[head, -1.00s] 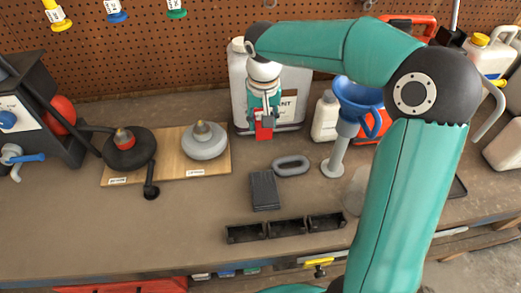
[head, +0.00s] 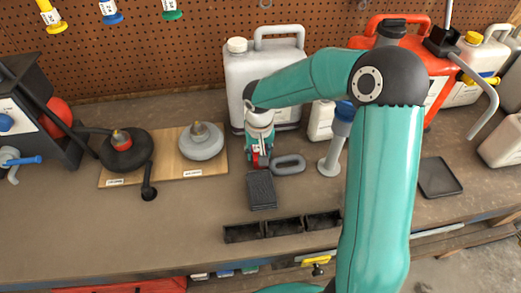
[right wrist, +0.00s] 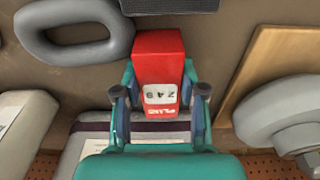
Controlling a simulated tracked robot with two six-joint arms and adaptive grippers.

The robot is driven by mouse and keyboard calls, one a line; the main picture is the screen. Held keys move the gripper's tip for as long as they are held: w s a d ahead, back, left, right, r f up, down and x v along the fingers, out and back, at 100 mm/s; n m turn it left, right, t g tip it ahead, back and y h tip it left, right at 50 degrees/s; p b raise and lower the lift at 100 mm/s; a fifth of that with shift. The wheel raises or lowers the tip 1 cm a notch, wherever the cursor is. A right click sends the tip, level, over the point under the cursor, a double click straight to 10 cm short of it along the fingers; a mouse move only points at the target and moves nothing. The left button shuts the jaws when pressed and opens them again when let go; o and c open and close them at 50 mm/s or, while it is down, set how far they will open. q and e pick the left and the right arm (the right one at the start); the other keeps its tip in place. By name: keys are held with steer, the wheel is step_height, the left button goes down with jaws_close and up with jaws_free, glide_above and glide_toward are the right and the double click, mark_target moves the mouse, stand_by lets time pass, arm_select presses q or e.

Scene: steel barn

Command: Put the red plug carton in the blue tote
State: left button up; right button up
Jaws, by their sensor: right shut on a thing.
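The red plug carton (right wrist: 159,60) is between the fingers of my right gripper (right wrist: 160,95) in the right wrist view, with its white label facing the camera. In the head view my right gripper (head: 258,152) points down with the red carton (head: 257,160) in it, just behind a dark ribbed block and left of a grey ring. I cannot tell how far the carton is above the bench. No blue tote shows in either view. My left gripper is not in view.
The dark ribbed block (head: 262,190) and grey ring (head: 288,164) lie near the carton. A black three-part bin (head: 283,227) sits in front. A large white jug (head: 270,75) stands behind, and a wooden board (head: 170,170) is left. The front left bench is clear.

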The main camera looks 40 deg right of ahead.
steer(key=shift+f, duration=0.1)
steer(key=o, duration=1.2)
steer(key=shift+c, duration=0.2)
